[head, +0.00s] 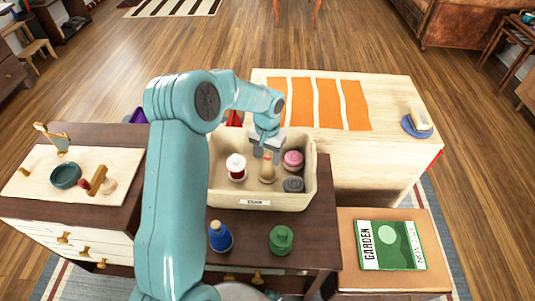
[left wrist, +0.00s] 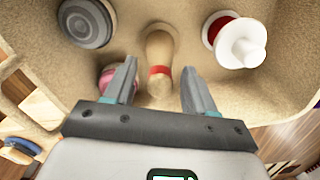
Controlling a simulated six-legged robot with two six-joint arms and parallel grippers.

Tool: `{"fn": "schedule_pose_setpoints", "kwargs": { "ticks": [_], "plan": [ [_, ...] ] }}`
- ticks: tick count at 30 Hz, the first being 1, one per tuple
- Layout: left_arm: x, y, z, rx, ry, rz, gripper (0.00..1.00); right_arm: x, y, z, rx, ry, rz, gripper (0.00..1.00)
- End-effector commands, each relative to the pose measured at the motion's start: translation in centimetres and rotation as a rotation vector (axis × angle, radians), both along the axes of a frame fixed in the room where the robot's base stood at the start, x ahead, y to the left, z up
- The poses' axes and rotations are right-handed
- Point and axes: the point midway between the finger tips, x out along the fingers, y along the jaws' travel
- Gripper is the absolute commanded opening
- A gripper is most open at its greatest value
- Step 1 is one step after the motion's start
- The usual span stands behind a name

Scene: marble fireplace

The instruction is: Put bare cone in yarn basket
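The yarn basket (head: 225,195) is a beige bin with a label on its front, standing on the dark cabinet. The bare cone (head: 267,172) is tan and sits inside the basket, near its middle. In the left wrist view the cone (left wrist: 158,52) has a red band and shows between and beyond the fingers, with a gap on both sides. My left gripper (head: 266,153) is over the basket, pointing down into it. In the left wrist view it (left wrist: 159,72) is open and holds nothing. My right gripper is not in view.
The basket also holds a red-and-white spool (head: 236,167), a pink one (head: 293,160) and a grey one (head: 293,184). A blue cone (head: 220,237) and a green spool (head: 281,240) stand in front. The pale table (head: 385,110) behind has an orange striped runner (head: 328,103).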

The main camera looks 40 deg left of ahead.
Motion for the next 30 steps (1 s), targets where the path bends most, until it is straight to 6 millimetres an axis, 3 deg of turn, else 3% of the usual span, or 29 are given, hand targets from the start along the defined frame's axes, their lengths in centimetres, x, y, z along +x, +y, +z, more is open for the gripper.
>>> {"fn": "schedule_pose_setpoints", "kwargs": {
  "ticks": [8,21,30],
  "plan": [
    [0.1,0.0,1.3,0.001,-0.004,0.001,0.55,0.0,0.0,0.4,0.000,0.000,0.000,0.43],
    [0.1,0.0,10.7,0.001,-0.004,0.000,0.55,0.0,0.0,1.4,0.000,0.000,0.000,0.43],
    [0.0,0.0,12.4,0.000,0.000,0.000,0.55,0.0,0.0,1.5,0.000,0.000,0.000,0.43]
  ]
}}
